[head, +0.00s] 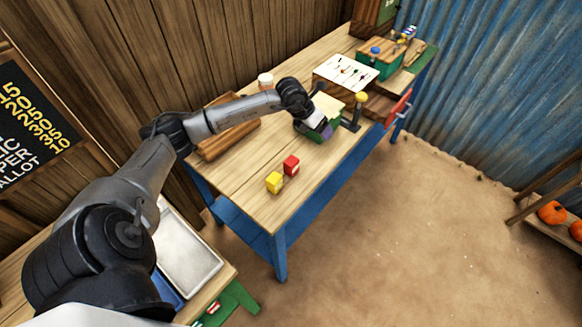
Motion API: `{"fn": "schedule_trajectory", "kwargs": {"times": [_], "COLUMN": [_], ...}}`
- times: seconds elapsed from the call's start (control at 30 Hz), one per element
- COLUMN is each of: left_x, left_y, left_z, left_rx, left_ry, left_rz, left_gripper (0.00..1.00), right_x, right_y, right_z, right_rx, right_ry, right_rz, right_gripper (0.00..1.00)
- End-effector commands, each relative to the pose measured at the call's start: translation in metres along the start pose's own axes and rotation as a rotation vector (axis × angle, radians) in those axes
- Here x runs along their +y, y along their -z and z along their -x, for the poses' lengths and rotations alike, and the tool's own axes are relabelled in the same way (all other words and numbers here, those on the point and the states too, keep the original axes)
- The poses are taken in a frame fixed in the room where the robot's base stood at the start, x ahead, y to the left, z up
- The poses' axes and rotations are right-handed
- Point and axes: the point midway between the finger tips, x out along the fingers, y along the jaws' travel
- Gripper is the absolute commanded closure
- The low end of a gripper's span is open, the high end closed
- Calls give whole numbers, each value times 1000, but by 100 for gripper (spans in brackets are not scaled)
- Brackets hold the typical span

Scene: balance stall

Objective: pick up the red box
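The red box (291,165) is a small cube with a pale mark. It stands on the wooden table, close behind and to the right of a yellow box (274,182). My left arm reaches in from the left, and its dark wrist end is above the table, farther back than the red box and apart from it. My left gripper (312,127) is over or beside a green container there. Its fingers are too small and dark to tell open from shut, or whether they touch anything. My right gripper is not in view.
The wooden table (240,190) has blue legs and is clear around the two boxes. A spotted board (345,73), a green bin (380,61) and a yellow-knobbed post (359,108) stand farther back. A metal tray (187,255) lies at lower left.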

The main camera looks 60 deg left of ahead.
Motion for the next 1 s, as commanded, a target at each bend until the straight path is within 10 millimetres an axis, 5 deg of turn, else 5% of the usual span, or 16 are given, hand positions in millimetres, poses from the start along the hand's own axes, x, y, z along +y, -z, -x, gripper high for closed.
{"fn": "schedule_trajectory", "kwargs": {"times": [0.2,0.47,1.0], "left_x": [35,46,66], "left_y": [43,69,100], "left_z": [10,20,-47], "left_rx": [267,419,411], "left_ry": [-229,-322,-322], "left_rz": [55,131,153], "left_gripper": [28,28,28], "right_x": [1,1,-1], "right_y": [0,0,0], "right_z": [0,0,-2], "right_rx": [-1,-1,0], "right_ry": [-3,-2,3], "right_rz": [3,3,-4], "right_gripper": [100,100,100]}}
